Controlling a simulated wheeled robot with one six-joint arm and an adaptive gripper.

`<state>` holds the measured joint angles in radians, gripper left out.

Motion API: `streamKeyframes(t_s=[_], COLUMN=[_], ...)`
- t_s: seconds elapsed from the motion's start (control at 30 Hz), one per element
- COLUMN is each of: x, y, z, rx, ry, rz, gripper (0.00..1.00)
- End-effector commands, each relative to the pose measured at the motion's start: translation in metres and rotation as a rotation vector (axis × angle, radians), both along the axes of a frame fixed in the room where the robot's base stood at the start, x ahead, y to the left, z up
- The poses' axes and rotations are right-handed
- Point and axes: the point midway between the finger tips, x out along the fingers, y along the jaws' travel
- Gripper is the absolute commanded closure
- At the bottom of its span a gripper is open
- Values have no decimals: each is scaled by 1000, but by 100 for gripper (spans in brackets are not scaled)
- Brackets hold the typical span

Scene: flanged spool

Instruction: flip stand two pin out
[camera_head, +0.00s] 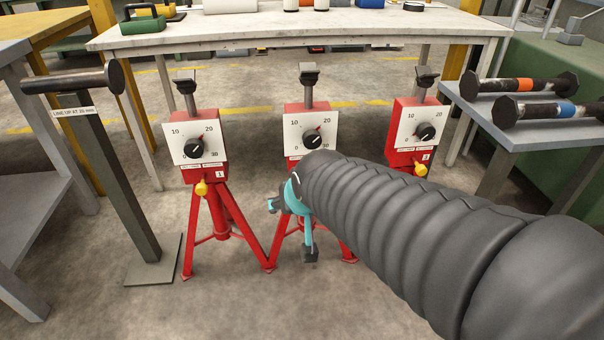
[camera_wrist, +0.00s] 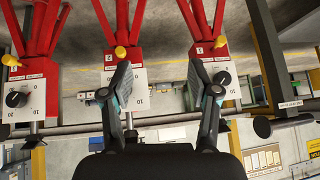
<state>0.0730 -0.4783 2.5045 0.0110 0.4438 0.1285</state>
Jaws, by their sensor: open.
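Stand two is the middle red tripod stand (camera_head: 290,110), with a white dial plate (camera_head: 298,122) and a black knob (camera_head: 311,138). Its yellow pin is hidden behind my arm in the head view. In the wrist view, which looks upside down, the yellow pin (camera_wrist: 120,51) sticks out above the dial plate (camera_wrist: 139,98). My gripper (camera_head: 292,229) is in front of the stand's legs, low and close. In the wrist view my gripper (camera_wrist: 159,76) is open and empty, its left finger just below the pin and covering part of the dial. I see no contact with the pin.
Stand one (camera_head: 201,175) is left with yellow pin (camera_head: 201,188); stand three (camera_head: 404,112) is right with yellow pin (camera_head: 420,169). A post holding a flanged spool (camera_head: 72,80) stands far left. Two more spools lie on the right table (camera_head: 530,137). A white bench (camera_head: 270,32) is behind.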

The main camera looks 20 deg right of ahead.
Motion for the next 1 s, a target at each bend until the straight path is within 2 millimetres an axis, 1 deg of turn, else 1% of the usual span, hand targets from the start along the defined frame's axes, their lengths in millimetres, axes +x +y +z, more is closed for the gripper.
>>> streamKeyframes(t_s=[0.03,0.1,0.2,0.3,0.4,0.5,0.6,0.73,0.87,1.0], x=[18,43,75,103,127,146,160,172,175,170], y=[-5,-12,-23,-33,-46,-59,-71,-87,-101,-115], z=[-8,-17,-30,-45,-60,-77,-94,-116,-138,-159], rx=[15,38,73,113,153,196,241,304,370,444], ry=[-20,-71,-147,-220,-296,-374,-449,-551,-651,-760], rz=[-30,-75,-136,-189,-241,-295,-343,-400,-449,-495], gripper=[39,39,39,39,39,39,39,39,39,39])
